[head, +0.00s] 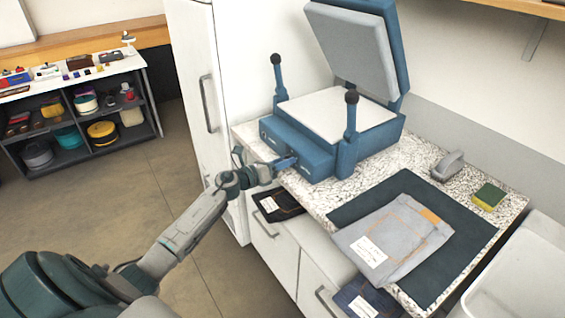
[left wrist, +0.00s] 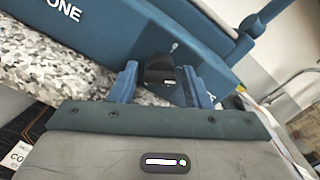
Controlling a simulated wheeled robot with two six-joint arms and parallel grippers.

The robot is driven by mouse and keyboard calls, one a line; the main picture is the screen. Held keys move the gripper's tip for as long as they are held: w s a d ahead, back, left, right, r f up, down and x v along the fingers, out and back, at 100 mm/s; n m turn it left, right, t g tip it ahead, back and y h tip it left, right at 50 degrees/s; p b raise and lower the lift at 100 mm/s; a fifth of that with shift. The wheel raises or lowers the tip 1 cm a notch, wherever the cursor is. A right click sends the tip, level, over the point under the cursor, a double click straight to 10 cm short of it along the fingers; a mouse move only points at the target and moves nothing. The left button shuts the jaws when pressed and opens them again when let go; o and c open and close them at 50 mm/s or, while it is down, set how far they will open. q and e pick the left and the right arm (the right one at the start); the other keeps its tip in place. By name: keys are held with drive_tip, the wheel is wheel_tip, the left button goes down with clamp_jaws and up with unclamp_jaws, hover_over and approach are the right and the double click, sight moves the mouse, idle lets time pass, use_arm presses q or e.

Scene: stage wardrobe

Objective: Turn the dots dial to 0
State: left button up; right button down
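The blue press (head: 330,130) stands on the speckled counter with its padded lid raised. In the left wrist view, a dark dial (left wrist: 160,70) with a pale mark low on its face sits on the blue front panel (left wrist: 120,35). A small light mark shows on the panel just above it. The dial's setting and any numbers are too small to read. My left gripper (head: 284,163) is at the press's front; its two blue fingers (left wrist: 160,84) stand on either side of the dial, with narrow gaps visible. My right gripper is out of view.
Grey folded jeans (head: 395,240) lie on a dark mat (head: 460,245) on the counter (head: 405,160). A grey handled tool (head: 447,166) and a green-yellow sponge (head: 489,196) lie behind. Open drawers with dark clothes (head: 278,205) are below. A white cabinet (head: 200,60) stands left of the press.

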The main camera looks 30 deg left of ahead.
use_arm(q)
drive_tip(key=c, duration=0.7)
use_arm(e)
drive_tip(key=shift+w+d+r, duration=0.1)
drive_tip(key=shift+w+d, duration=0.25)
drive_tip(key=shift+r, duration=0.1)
use_arm(q)
drive_tip(key=shift+r+n+p, duration=0.2)
drive_tip(key=shift+n+p, duration=1)
drive_tip(key=shift+n, duration=0.3)
drive_tip(key=n+p, duration=0.2)
drive_tip(key=shift+n, duration=0.3)
drive_tip(key=n+p, duration=0.2)
drive_tip(key=n, duration=0.1)
drive_tip(key=shift+f+n+p, duration=0.15)
drive_tip(key=shift+n+p, duration=0.8)
drive_tip(key=shift+n, duration=0.65)
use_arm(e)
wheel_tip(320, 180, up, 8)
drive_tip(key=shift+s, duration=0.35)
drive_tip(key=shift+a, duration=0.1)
